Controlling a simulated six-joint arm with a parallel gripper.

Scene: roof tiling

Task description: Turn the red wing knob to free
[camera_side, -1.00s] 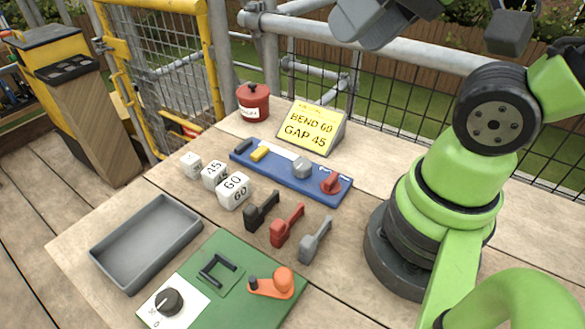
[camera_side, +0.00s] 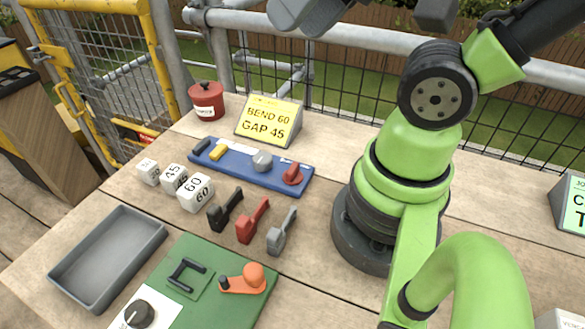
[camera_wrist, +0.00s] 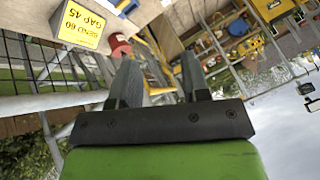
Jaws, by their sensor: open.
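The red wing knob (camera_side: 292,174) sits at the right end of the blue board (camera_side: 230,171) in the side view, its wing standing up at a slant. A grey knob (camera_side: 262,160) and a yellow block (camera_side: 217,152) are on the same board. My gripper (camera_wrist: 160,62) shows in the wrist view with its two dark fingers apart and nothing between them. It points away from the bench top and is well clear of the knob. The red wing knob cannot be made out in the wrist view.
A yellow sign (camera_side: 269,120) reading BEND 60 GAP 45 stands behind the board, beside a red lidded pot (camera_side: 206,102). White number blocks (camera_side: 195,193), three clamp-like tools (camera_side: 252,220), a grey tray (camera_side: 108,258) and a green board (camera_side: 205,305) lie in front. Scaffold rails run behind.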

